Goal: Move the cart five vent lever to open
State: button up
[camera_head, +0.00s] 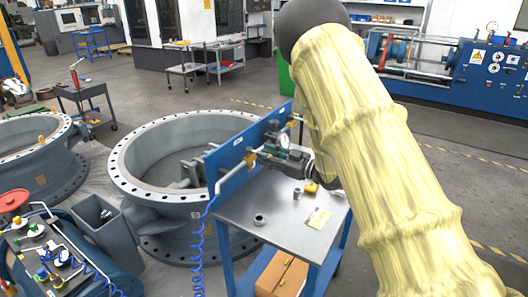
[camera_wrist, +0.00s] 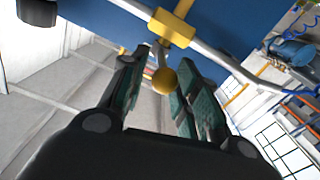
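The cart (camera_head: 237,207) has a metal top and an upright blue panel (camera_head: 233,172) with a pipe and yellow fittings. One yellow fitting (camera_head: 250,159) is near the panel's middle and another (camera_head: 291,123) is farther back. In the wrist view a yellow valve body (camera_wrist: 172,28) sits on the pipe, with a round yellow knob (camera_wrist: 164,81) below it. My gripper (camera_wrist: 165,72) is open, with the knob in the gap between its fingers; firm contact cannot be told. In the head view my gripper (camera_head: 268,151) is at the panel. I cannot read a cart number or vent label.
A large flanged valve ring (camera_head: 125,165) stands close left. A blue hose (camera_head: 203,240) hangs at the cart's left edge. Open floor lies behind.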

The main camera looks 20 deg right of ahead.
jog(key=shift+x, duration=0.85)
jog(key=shift+f, duration=0.15)
jog(key=shift+c, duration=1.3)
jog(key=shift+w+f, duration=0.45)
jog(key=shift+w, duration=0.15)
grip_shut()
jog(key=shift+s+r, duration=0.1)
